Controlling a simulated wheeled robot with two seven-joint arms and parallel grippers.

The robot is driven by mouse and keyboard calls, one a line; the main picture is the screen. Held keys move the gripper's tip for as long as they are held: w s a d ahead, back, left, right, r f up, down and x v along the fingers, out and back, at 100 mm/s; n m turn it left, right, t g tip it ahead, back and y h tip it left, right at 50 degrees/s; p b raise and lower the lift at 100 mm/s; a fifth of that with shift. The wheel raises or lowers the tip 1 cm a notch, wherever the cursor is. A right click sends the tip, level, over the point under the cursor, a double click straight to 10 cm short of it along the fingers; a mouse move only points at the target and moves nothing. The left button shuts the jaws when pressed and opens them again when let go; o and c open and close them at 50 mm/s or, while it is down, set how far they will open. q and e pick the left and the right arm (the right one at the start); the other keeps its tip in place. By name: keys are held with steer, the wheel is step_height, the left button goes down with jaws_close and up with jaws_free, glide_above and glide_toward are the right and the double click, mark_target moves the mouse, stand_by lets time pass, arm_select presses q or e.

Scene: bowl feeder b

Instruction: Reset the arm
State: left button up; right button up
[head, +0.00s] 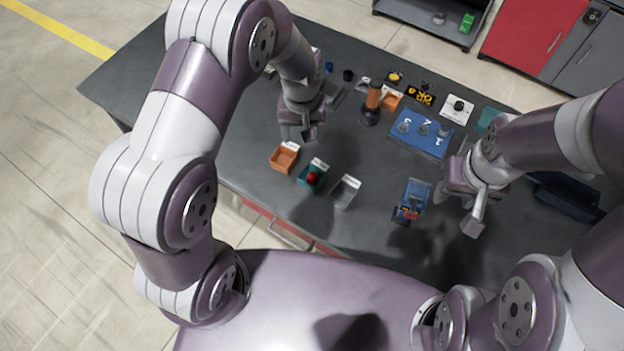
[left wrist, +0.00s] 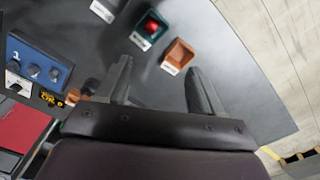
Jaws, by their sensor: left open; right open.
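My left gripper (head: 303,132) hangs above the dark table, behind the row of small bins. In the left wrist view its two fingers (left wrist: 160,88) are spread apart with nothing between them. My right gripper (head: 458,208) is over the right part of the table, to the right of a blue item (head: 412,200). It is open, and I see nothing held in it.
An orange bin (head: 285,157), a teal bin (head: 303,178) with a red ball (head: 313,177) and a grey bin (head: 346,191) stand near the front edge. A blue panel (head: 421,134) with knobs and an orange-brown upright object (head: 372,102) stand farther back.

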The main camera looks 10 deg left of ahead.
arm_select(q)
steer(key=shift+r, duration=0.6)
steer(key=s+a+r+m+b, duration=0.1)
steer(key=s+a+b, duration=0.1)
steer(key=s, duration=0.4)
steer(key=s+a+r+m+t+b, duration=0.1)
steer(key=s+a+b, duration=0.2)
steer(key=s, duration=0.4)
steer(key=shift+s+a+r, duration=0.25)
steer(key=shift+a+r, duration=0.05)
steer(key=shift+a, duration=0.15)
steer(key=shift+s, duration=0.15)
stand_by(0.7)
